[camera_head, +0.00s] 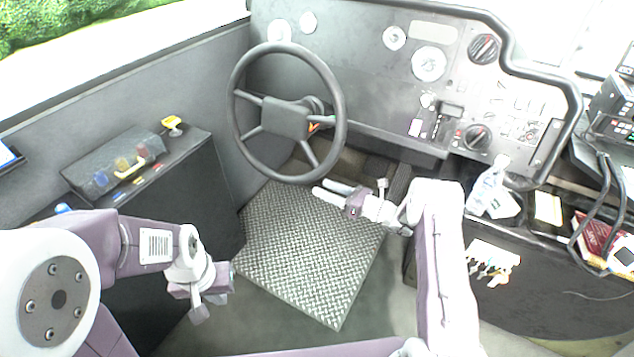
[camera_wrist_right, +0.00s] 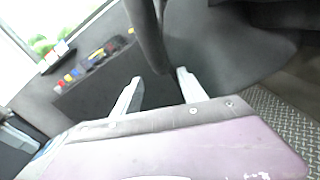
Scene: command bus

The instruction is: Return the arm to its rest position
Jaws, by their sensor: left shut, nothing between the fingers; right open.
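My right arm comes in from the lower right of the head view, and its purple-and-white gripper (camera_head: 322,190) points left, just below the steering wheel (camera_head: 285,118). Its two pale fingers are apart with nothing between them. They also show apart in the right wrist view (camera_wrist_right: 158,78), with part of the dark wheel rim (camera_wrist_right: 146,35) beyond them. My left gripper (camera_head: 231,277) is at the lower left of the head view, beside the dark side console. It is shut and empty, in front of the ridged floor plate.
A side console (camera_head: 190,152) with coloured switches stands at left. The ridged metal floor plate (camera_head: 300,250) lies between the arms. At right are the dashboard panel (camera_head: 440,90), a black handrail (camera_head: 575,100), a clear plastic bottle (camera_head: 487,187), hanging keys (camera_head: 487,268) and a red book (camera_head: 597,240).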

